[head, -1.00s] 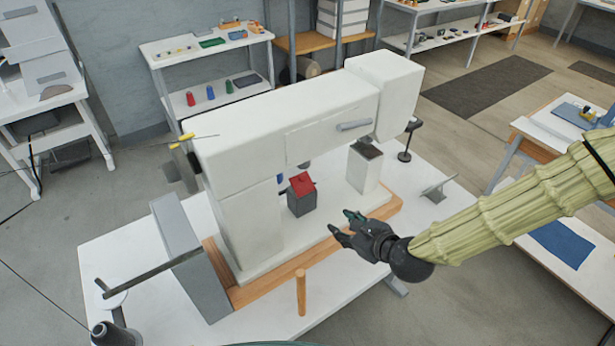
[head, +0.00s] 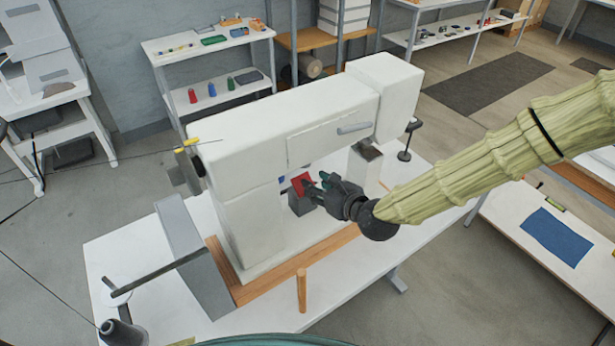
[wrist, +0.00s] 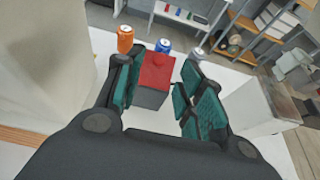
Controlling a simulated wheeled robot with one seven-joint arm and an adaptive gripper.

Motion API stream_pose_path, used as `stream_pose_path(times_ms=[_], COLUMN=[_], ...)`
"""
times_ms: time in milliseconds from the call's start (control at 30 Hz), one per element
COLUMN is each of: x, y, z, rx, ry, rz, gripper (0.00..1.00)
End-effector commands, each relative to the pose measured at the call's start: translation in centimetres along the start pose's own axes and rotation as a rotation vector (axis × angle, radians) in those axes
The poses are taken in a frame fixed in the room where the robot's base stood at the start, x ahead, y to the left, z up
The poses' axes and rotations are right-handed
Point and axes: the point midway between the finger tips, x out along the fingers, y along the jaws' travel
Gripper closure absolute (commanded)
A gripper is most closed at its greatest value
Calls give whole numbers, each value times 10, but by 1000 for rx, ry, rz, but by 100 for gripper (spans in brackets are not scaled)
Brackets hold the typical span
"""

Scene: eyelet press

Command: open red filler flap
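The red filler flap (head: 300,183) is the top of a small dark grey box (head: 300,204) under the arm of the white machine. In the wrist view the red flap (wrist: 157,70) lies closed on the grey box (wrist: 149,97). My gripper (head: 316,184) is just to the right of the box in the head view and partly covers it. In the wrist view my gripper (wrist: 153,92) is open, with its teal-padded fingers on either side of the box. I cannot tell whether a finger touches the flap.
The white machine (head: 290,110) arches over the box. A white post (head: 364,170) stands behind my gripper. An orange spool (wrist: 125,38), a blue spool (wrist: 163,45) and a grey one (wrist: 197,53) stand beyond the box. A wooden peg (head: 301,291) rises in front.

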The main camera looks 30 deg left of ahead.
Motion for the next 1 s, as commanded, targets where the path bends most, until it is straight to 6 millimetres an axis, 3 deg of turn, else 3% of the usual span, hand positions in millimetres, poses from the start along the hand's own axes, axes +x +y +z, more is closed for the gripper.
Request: stream_pose_path(times_ms=[500,1000], x=[48,56], y=[0,0], z=[1,0], rx=[-1,0], ry=[1,0], rz=[1,0], gripper=[62,64])
